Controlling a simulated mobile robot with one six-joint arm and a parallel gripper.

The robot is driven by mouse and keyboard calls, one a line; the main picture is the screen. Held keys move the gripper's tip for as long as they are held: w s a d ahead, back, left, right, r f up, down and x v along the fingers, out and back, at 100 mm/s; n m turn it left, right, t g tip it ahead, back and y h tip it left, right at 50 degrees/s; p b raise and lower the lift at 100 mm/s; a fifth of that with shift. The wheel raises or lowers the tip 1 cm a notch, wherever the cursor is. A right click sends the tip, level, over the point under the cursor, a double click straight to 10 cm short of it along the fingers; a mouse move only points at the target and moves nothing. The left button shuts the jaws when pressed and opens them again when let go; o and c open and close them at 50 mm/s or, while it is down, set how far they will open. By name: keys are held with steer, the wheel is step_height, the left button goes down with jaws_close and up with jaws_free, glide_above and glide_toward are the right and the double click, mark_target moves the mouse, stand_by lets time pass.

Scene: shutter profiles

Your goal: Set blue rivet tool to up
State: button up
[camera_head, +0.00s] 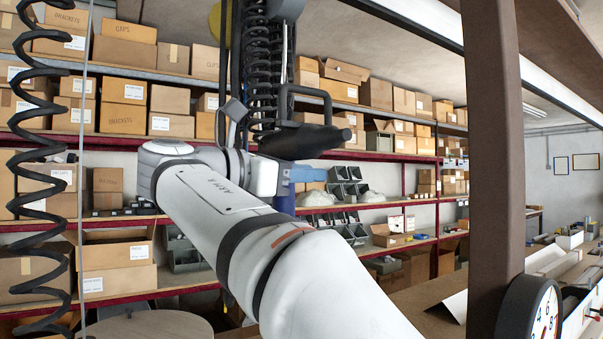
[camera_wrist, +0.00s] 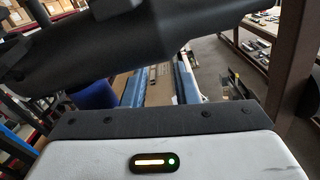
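The rivet tool (camera_head: 305,141) hangs in the head view at upper middle, beneath a black coiled line, its dark barrel lying roughly level with the tip to the right. In the wrist view its dark body (camera_wrist: 150,45) spans the top, very close to the camera. A dark blue cylinder (camera_wrist: 95,95) below it at left looks like part of the tool. My gripper (camera_wrist: 160,85) shows two blue-faced fingers apart with nothing seen between them. In the head view my gripper's blue part (camera_head: 290,178) is just under the tool; I cannot tell whether they touch.
Shelves of cardboard boxes (camera_head: 125,90) and grey bins (camera_head: 345,180) fill the background. A brown post (camera_head: 492,140) with a clock (camera_head: 535,310) stands at right, beside a workbench (camera_head: 575,265). Another black coil (camera_head: 38,130) hangs at left. A round tabletop (camera_head: 155,328) is at lower left.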

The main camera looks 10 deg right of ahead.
jaws_close()
stand_by(1.1)
steer(key=shift+o, duration=1.1)
jaws_free()
steer(key=shift+a, duration=0.1)
steer(key=v, duration=0.7)
steer(key=shift+a, duration=0.35)
steer(key=shift+s, duration=0.15)
